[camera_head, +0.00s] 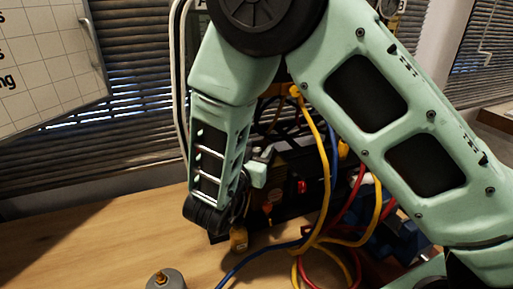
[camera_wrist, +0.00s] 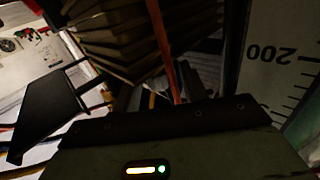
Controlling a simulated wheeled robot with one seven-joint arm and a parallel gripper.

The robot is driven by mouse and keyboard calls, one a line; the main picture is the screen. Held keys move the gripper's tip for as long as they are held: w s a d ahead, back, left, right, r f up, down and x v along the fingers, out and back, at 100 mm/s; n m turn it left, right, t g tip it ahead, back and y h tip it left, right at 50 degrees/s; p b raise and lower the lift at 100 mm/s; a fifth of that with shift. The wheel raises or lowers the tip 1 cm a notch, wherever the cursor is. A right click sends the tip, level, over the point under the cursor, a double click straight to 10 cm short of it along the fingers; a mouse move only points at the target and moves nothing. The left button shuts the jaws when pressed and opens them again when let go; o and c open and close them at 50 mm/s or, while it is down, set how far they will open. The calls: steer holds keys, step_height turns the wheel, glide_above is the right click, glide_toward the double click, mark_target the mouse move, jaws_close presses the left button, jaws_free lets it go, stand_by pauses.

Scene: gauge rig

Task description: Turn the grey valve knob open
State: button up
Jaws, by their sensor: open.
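I cannot make out a grey valve knob in either view; it may be hidden behind my arm. My gripper (camera_head: 212,212) hangs at the lower end of my arm in the head view, in front of the dark rig (camera_head: 290,165). It is open, and I see nothing held in it. Its fingertips are hard to make out against the dark parts. A small red part (camera_head: 302,187) shows on the rig, just right of my wrist.
Yellow, red and blue hoses (camera_head: 318,225) loop over the right of the wooden bench (camera_head: 110,235). A grey cylinder with a brass top (camera_head: 165,280) stands at the front edge. The left bench is clear. A scale marked 200 (camera_wrist: 275,55) is close in the wrist view.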

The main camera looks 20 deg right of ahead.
jaws_close()
steer(key=c, duration=0.9)
jaws_free()
steer(key=shift+n+t+y, duration=0.3)
steer(key=shift+y, duration=0.1)
steer(key=n+t+y+b, duration=0.1)
steer(key=n+t+y, duration=0.1)
steer(key=n+y, duration=0.1)
steer(key=shift+f+t+y, duration=0.15)
steer(key=shift+t+y, duration=0.15)
steer(key=shift+y, duration=0.1)
steer(key=shift+n+t+y+b, duration=0.75)
steer(key=shift+n+y, duration=0.35)
steer(key=shift+y, duration=0.5)
steer(key=o, duration=0.9)
